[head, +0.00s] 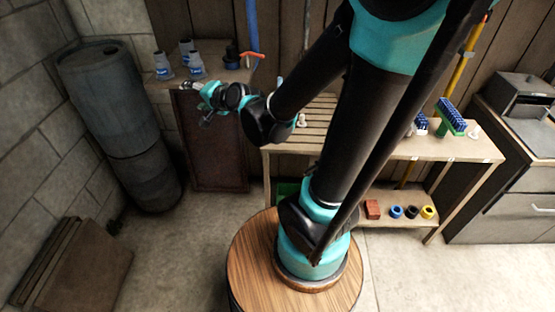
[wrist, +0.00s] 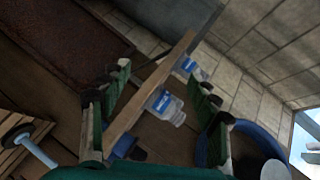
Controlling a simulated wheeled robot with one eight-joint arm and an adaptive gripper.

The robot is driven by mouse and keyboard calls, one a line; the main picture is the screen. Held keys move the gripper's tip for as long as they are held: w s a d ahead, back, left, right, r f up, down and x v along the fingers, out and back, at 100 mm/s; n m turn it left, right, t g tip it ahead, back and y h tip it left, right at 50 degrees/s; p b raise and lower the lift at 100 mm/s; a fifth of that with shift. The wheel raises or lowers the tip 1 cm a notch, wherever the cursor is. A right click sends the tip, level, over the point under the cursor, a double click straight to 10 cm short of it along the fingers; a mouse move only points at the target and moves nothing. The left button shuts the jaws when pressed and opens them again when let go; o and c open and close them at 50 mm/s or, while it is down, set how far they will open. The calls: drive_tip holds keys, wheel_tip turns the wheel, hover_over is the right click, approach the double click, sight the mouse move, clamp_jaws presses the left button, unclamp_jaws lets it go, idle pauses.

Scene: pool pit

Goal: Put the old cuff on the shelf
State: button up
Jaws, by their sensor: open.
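My gripper (head: 204,98) is open in front of the small wooden shelf (head: 160,82) at the upper left. In the wrist view the fingers of my gripper (wrist: 158,110) are spread, with nothing seen held between them. The shelf's edge (wrist: 150,85) runs diagonally behind them. A blue, a black and a yellow ring lie on the workbench's lower board: blue ring (head: 396,212), black ring (head: 412,212), yellow ring (head: 427,212). I cannot tell which thing is the old cuff. A dark blue object (wrist: 124,145) sits near the shelf edge, partly hidden.
The workbench (head: 400,152) is to the right, with a red brick (head: 372,208) below.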

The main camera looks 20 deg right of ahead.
drive_tip(key=s+d+f+n+g+h, duration=0.7)
drive_tip(key=s+d+f+n, duration=0.1)
drive_tip(key=s+d+f, duration=0.8)
drive_tip(key=s+d, duration=0.2)
drive_tip(key=d, duration=0.2)
drive_tip(key=shift+s+d+g+h, duration=0.25)
drive_tip(key=shift+d+g+h, duration=0.05)
drive_tip(key=shift+d+g, duration=0.1)
